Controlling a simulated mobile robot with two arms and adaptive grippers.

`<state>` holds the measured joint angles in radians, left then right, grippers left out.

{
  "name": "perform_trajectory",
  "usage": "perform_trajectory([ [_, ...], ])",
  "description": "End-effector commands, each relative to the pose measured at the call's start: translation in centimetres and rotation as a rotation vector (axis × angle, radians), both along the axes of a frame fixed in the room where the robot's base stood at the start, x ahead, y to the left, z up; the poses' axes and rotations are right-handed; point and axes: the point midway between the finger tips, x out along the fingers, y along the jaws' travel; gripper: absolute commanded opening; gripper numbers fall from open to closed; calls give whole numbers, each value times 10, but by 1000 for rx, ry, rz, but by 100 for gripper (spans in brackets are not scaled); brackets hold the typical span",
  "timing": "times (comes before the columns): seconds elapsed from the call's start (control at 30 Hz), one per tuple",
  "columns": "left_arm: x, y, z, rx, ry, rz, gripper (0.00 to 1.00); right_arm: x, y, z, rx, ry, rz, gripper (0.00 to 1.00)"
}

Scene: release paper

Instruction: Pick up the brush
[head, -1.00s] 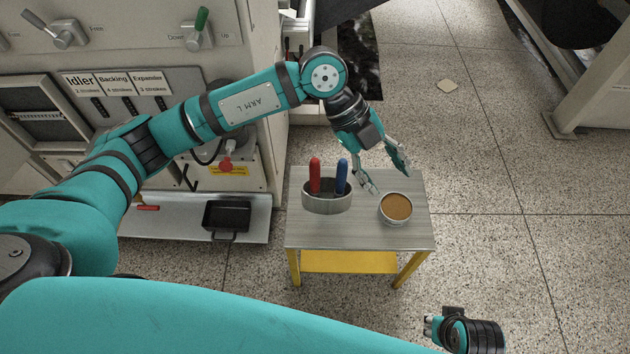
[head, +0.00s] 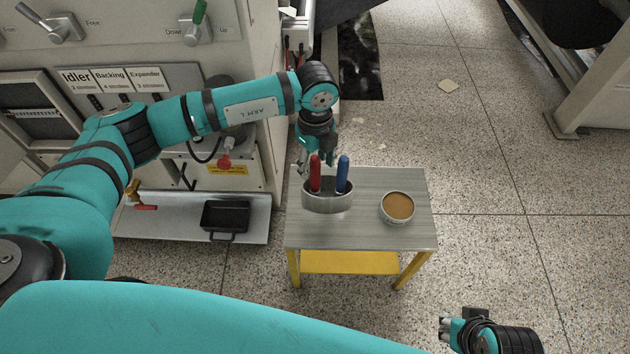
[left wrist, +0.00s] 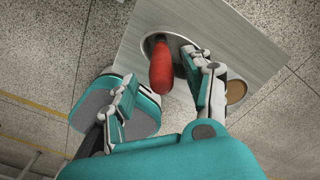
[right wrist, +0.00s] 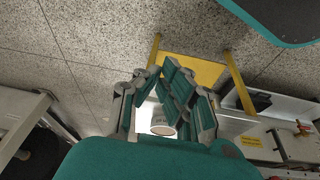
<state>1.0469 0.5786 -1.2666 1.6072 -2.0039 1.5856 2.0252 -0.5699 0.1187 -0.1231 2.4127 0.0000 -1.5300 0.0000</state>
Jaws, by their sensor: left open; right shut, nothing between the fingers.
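A red handle (head: 315,174) and a blue handle (head: 342,175) stand upright in an oval metal holder (head: 327,203) on the small table; their lower ends are hidden, so I cannot tell which is the brush. My left gripper (head: 316,160) is open at the holder's far side, close to the red handle. In the left wrist view the red handle (left wrist: 161,68) shows between the spread fingers (left wrist: 166,80), nearer the right finger; I cannot tell whether they touch. My right gripper (head: 447,328) is shut and empty, off the table at the lower right.
A round bowl of brown stuff (head: 397,208) stands right of the holder on the grey tabletop (head: 365,235). A machine with levers and a ledge bearing a black tray (head: 225,215) stands at left. Speckled floor (head: 480,170) is open at right.

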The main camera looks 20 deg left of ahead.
Motion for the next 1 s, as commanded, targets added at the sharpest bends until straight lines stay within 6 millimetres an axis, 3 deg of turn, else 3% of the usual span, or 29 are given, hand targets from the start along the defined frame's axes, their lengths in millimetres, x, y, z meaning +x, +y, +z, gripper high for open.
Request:
perform_trajectory([
  [0.3,2,2,-25,0,2,0,52,-6,-1,15,0,-9,-1,0],
  [0.5,4,2,-54,-3,1,-1,52,-6,-1,5,0,-7,-1,0],
  [0.77,5,2,-56,-4,-1,-2,52,-6,-1,6,0,-7,-1,0],
  [1.0,5,2,-56,-4,0,-2,21,-6,-1,5,-1,-6,-1,0],
])
